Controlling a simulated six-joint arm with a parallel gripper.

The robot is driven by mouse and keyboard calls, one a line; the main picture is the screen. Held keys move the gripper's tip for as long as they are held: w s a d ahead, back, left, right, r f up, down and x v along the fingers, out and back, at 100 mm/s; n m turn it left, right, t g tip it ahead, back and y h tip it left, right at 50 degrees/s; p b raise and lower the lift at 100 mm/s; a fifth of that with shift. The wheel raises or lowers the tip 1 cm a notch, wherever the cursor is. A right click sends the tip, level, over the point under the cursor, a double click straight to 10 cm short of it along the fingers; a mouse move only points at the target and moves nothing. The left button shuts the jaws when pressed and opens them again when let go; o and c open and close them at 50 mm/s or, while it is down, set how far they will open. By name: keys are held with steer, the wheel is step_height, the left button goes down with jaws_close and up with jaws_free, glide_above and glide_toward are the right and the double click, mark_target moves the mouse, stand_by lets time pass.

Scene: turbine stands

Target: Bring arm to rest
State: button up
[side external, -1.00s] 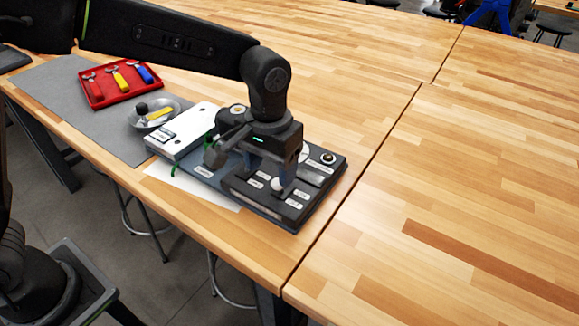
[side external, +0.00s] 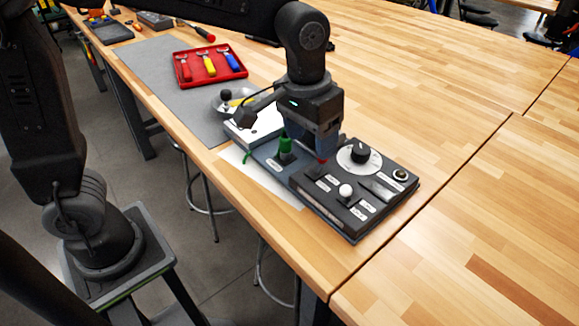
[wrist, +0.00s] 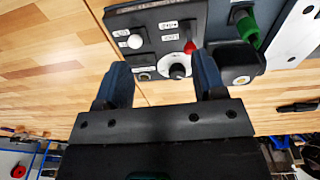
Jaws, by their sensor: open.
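My gripper (side external: 322,152) is above a dark control panel (side external: 345,225) on the wooden table, its jaws apart and empty. The panel carries a white round knob (side external: 346,190), a black dial on a white disc (side external: 360,153), a small red part (side external: 322,161) and a green handle (side external: 285,145). In the wrist view the two fingers (wrist: 163,75) stand wide apart, with the dial (wrist: 177,71) and red part (wrist: 190,46) between or just beyond them. The white knob (wrist: 135,41) is clear of the fingers. The side view does not show the height above the panel exactly.
A white box (side external: 255,128) adjoins the panel's left end. Behind it are a round metal dish (side external: 228,103) and a red tray (side external: 212,80) with several coloured-handled tools on a grey mat (side external: 155,70). The table (side external: 470,110) right of the panel is clear.

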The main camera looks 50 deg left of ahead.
steer(key=s+a+r+t, duration=0.1)
steer(key=s+a+t, duration=0.3)
steer(key=s+a, duration=0.7)
steer(key=s, duration=0.3)
steer(key=shift+s+a+r, duration=0.35)
steer(key=shift+a+r, duration=0.05)
